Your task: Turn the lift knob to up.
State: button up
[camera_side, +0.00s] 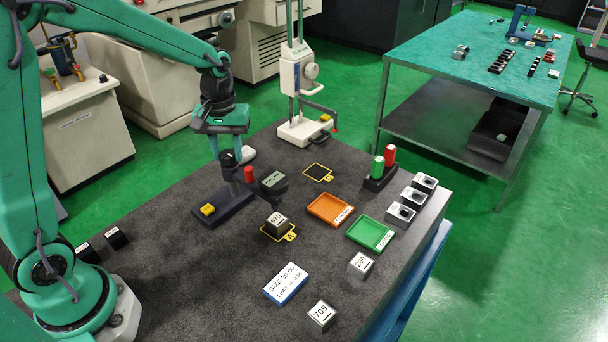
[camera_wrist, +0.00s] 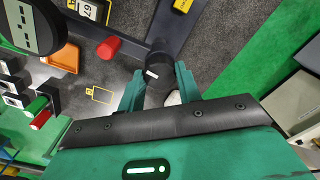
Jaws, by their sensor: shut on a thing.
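The lift knob (camera_wrist: 158,62) is a black round knob with a short white mark. In the wrist view it sits between the two fingers of my gripper (camera_wrist: 160,88), which are shut on it. The white mark (camera_wrist: 151,73) is on the knob's face, towards the left finger. In the side view my gripper (camera_side: 228,160) reaches down to the dark control unit, and its fingers and wrist largely hide the knob. What the mark points to cannot be read.
A block marked 678 (camera_side: 277,222), an orange tray (camera_side: 330,209) and a green tray (camera_side: 370,234) lie farther right. A white column device (camera_side: 298,80) stands behind.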

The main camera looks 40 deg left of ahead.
aim_at(225, 157)
jog(key=shift+r, duration=0.1)
jog(key=o, duration=1)
jog(key=shift+r, duration=3.9)
jog(key=s+d+r+m+t, duration=0.2)
jog(key=s+m, duration=0.1)
jog(key=s, duration=0.5)
jog(key=s+d+r+m+t, duration=0.2)
jog(key=s+m+t, duration=0.1)
jog(key=s, duration=0.6)
jog(key=shift+s+m+t, duration=0.3)
jog(key=shift+m, duration=0.5)
